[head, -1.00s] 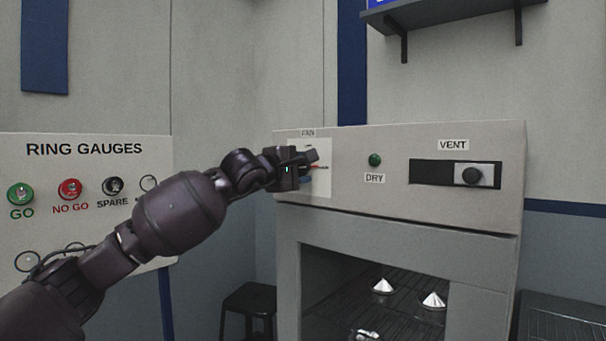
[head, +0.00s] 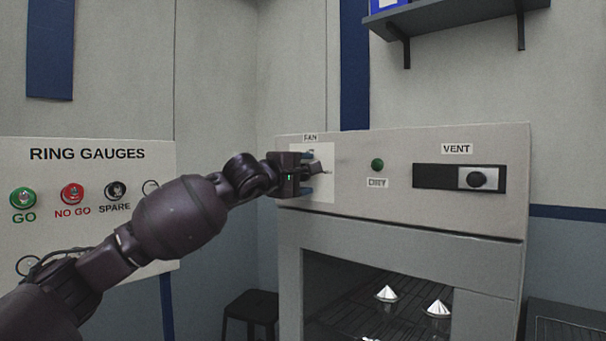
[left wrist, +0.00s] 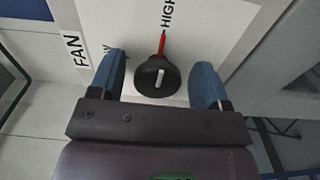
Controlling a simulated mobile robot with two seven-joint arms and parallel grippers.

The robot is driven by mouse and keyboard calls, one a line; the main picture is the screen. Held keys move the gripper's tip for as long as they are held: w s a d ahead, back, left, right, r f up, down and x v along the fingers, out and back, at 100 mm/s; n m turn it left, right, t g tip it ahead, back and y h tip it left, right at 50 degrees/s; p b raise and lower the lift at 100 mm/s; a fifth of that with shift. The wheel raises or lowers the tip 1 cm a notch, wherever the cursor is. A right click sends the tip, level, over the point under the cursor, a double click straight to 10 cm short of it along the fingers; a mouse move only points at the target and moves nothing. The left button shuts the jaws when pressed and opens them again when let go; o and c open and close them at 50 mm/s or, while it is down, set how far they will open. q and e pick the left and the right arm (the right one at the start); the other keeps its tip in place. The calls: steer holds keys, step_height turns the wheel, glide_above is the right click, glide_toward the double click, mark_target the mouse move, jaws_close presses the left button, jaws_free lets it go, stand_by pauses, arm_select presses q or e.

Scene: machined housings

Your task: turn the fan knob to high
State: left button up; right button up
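In the head view my left gripper (head: 305,172) is at the plate and partly hides the knob (head: 317,168). My right gripper is not in view.
The oven front (head: 400,212) also carries a green DRY lamp (head: 377,165) and a VENT slider (head: 478,179). Below is an opening with shiny cones (head: 387,293) on a rack. A RING GAUGES panel (head: 90,180) stands left, and a dark stool (head: 252,305) is below.

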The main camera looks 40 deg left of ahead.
arm_select(q)
steer(key=shift+s+r, duration=0.1)
steer(key=s+p, duration=0.1)
steer(key=s, duration=0.9)
steer(key=shift+s+a, duration=0.3)
steer(key=shift+a, duration=0.15)
stand_by(0.8)
